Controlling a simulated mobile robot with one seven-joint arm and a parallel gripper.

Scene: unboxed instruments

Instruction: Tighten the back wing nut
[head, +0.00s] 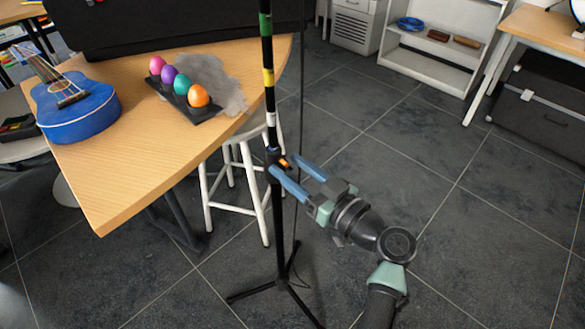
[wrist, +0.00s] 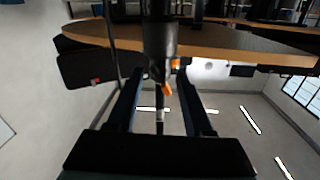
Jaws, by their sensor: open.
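A black tripod stand (head: 279,220) carries an upright pole (head: 268,60) with green, yellow and white bands. An orange wing nut (head: 284,163) shows at the dark collar where the banded pole meets the stand. In the wrist view an orange wing nut (wrist: 167,88) sticks out at a tilt below the dark collar (wrist: 160,45), and a second orange part (wrist: 175,63) shows beside it, partly hidden. I cannot tell which is the back one. My gripper (head: 286,164) is open, its blue fingers reaching toward the collar. In the wrist view the orange parts lie between the fingers.
A wooden table (head: 120,190) at the left holds a blue ukulele (head: 75,110), several coloured egg shakers in a black holder (head: 178,100) and a grey cloth (head: 215,75). A white stool (head: 228,185) stands behind the tripod. The floor to the right is clear.

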